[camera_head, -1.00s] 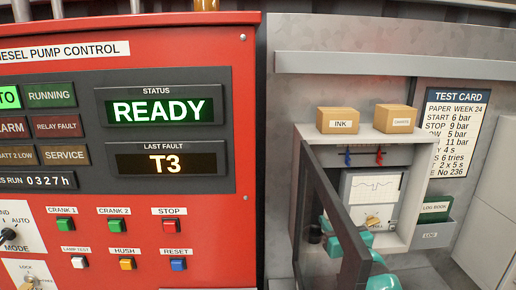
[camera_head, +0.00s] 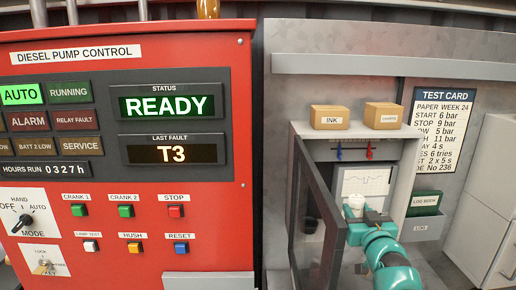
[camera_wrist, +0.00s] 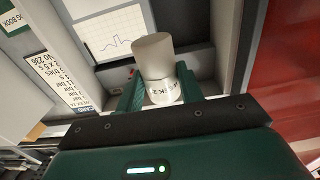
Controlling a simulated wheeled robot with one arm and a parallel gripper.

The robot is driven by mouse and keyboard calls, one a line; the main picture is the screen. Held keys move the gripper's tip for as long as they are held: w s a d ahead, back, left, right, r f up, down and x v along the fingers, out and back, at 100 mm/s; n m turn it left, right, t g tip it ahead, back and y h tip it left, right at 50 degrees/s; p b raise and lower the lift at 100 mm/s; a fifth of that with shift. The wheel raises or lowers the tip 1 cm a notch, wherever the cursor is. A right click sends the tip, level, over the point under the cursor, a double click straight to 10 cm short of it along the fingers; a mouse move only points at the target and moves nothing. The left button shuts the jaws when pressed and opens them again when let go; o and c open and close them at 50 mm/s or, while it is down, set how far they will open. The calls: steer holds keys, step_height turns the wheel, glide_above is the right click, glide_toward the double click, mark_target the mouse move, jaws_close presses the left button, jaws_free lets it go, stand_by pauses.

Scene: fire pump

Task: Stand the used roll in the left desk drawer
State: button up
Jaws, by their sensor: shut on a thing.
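A pale paper roll (camera_wrist: 155,62) is held between my gripper's teal fingers in the wrist view, its plain end pointing away from the palm. Its label is only partly readable. In the head view the roll (camera_head: 355,202) is a small whitish shape in front of the chart recorder (camera_head: 367,183). My gripper (camera_wrist: 155,92) is shut on the roll; in the head view my gripper (camera_head: 362,215) is at the recorder's opening, to the right of its open glass door (camera_head: 318,225). I cannot identify the left desk drawer in either view.
Two boxes, ink (camera_head: 329,117) and charts (camera_head: 383,115), stand on the recorder housing. A log book (camera_head: 424,200) sits in a holder at its right. The red pump panel (camera_head: 120,230) is at left, a white cabinet (camera_head: 490,185) at right.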

steer(key=s+a+f+b, duration=0.1)
steer(key=s+a+f, duration=0.1)
steer(key=f, duration=1.1)
steer(key=s+a+f+b, duration=0.1)
steer(key=s+a+f, duration=0.2)
steer(key=f, duration=1.1)
steer(key=s+a+f+b, duration=0.1)
steer(key=s+f, duration=0.5)
steer(key=f, duration=0.7)
steer(key=shift+s+a+f+b, duration=0.1)
steer(key=shift+a+f+b, duration=0.1)
steer(key=shift+a, duration=0.25)
steer(key=shift+s+a+f+b, duration=0.1)
steer(key=shift+a+f, duration=0.05)
steer(key=shift+a, duration=0.3)
steer(key=shift+s+f, duration=0.2)
steer(key=shift+f, duration=0.2)
steer(key=shift+r, duration=0.1)
